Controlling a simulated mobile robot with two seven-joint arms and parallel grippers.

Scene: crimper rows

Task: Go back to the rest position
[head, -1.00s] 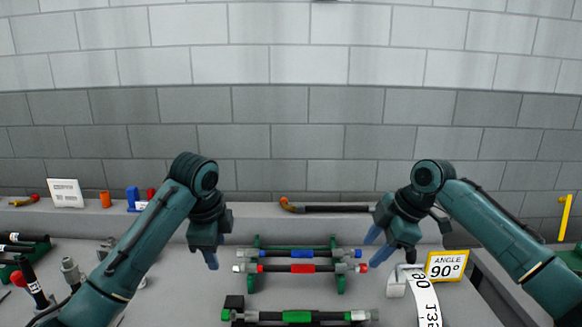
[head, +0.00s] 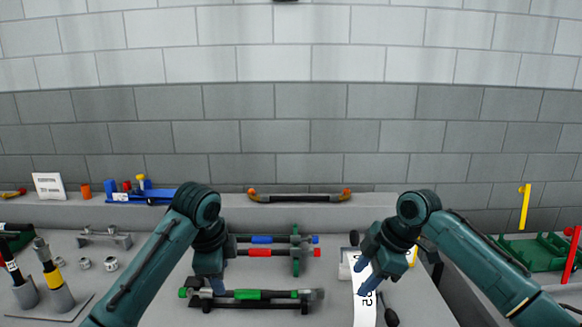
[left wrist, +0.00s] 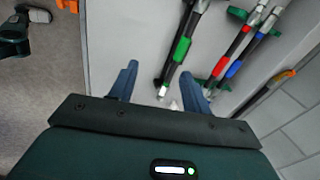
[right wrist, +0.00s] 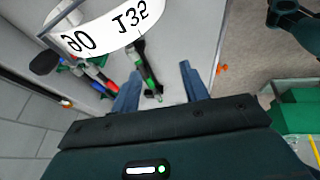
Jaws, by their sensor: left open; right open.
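My left gripper (head: 206,284) hangs in the head view over the left end of the green-banded rod, with its fingertips partly hidden. My right gripper (head: 369,278) points down in front of the white label strip (head: 363,311), to the right of the rods. Both grippers are open. In the left wrist view the fingers of my left gripper (left wrist: 160,88) are apart with nothing held between them. In the right wrist view the fingers of my right gripper (right wrist: 160,90) are also apart and hold nothing.
Rods with blue (head: 262,239), red (head: 260,253) and green (head: 250,294) bands lie on green and black holders mid-table. A black bar with orange ends (head: 300,197) lies on the back ledge. Grey fittings (head: 104,237) stand left; a green tray (head: 535,250) is at right.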

